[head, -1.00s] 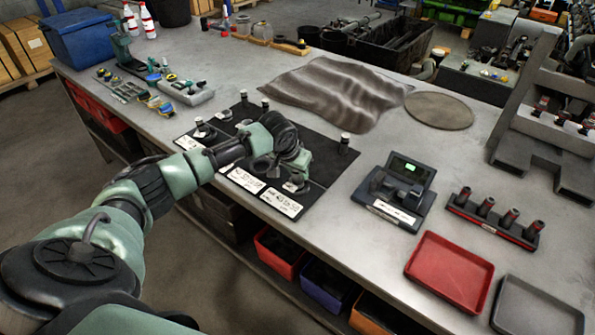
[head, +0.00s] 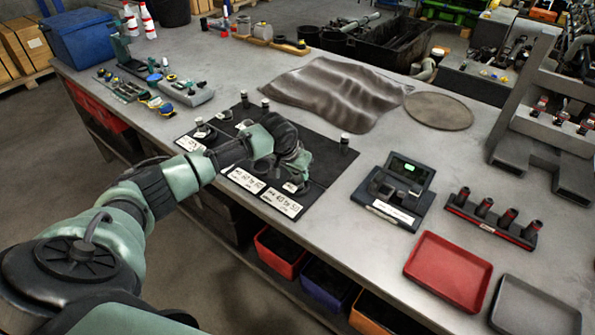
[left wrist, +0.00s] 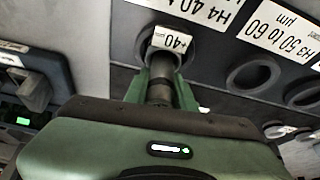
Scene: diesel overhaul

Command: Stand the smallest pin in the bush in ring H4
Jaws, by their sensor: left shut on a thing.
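My left gripper (head: 290,172) is over the front right part of the black mat (head: 322,165). In the left wrist view, its green fingers (left wrist: 160,78) are shut on a dark, slim pin (left wrist: 159,93). The pin points at the dark ring H4 (left wrist: 141,43), beside the upside-down "H4 40 to" label (left wrist: 200,8). A white "+40" tag (left wrist: 173,40) shows inside the ring's outline. I cannot tell whether the pin's tip is inside the bush or just above it. The H4 label also shows in the head view (head: 283,203). My right gripper is out of view.
Ring H3 (left wrist: 252,76) lies beside H4. A gauge device (head: 398,190), a rack with several dark pegs (head: 492,220) and a red tray (head: 447,272) stand farther right.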

